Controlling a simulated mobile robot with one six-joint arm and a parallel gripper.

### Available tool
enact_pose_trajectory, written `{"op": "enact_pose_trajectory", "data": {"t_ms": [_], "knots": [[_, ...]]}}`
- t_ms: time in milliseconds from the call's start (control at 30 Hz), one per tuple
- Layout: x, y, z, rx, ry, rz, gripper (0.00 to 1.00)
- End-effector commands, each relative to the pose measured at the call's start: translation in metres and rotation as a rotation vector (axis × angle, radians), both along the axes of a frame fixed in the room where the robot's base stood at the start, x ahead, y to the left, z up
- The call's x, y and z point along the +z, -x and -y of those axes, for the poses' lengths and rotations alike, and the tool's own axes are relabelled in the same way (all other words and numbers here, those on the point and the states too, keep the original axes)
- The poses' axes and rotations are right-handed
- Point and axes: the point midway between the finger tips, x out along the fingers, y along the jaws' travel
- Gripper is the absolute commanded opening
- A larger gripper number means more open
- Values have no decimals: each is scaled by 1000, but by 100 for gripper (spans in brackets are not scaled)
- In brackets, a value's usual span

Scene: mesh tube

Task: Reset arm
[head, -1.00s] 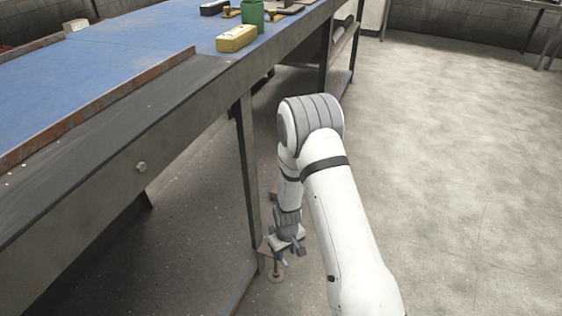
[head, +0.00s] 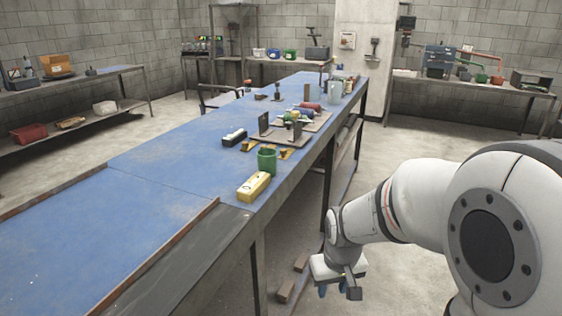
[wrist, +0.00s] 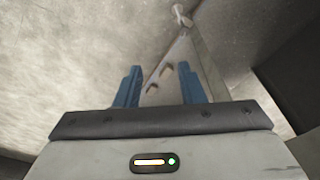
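My gripper (head: 338,291) hangs at the lower right in the head view, to the right of the workbench's legs and below its top. In the wrist view its two blue fingers (wrist: 158,87) stand apart with nothing between them, so it is open and empty. My white arm fills the lower right of the head view.
The long blue-topped workbench (head: 110,215) runs from lower left to the back. Brown blocks (head: 286,291) lie on the floor below. Open floor (head: 420,145) lies right.

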Motion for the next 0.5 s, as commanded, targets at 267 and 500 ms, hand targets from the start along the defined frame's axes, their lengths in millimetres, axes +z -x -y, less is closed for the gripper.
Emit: {"op": "enact_pose_trajectory", "data": {"t_ms": [267,500], "knots": [[149,72,24,-116,-13,57,36],[199,113,33,-177,-19,79,36]]}}
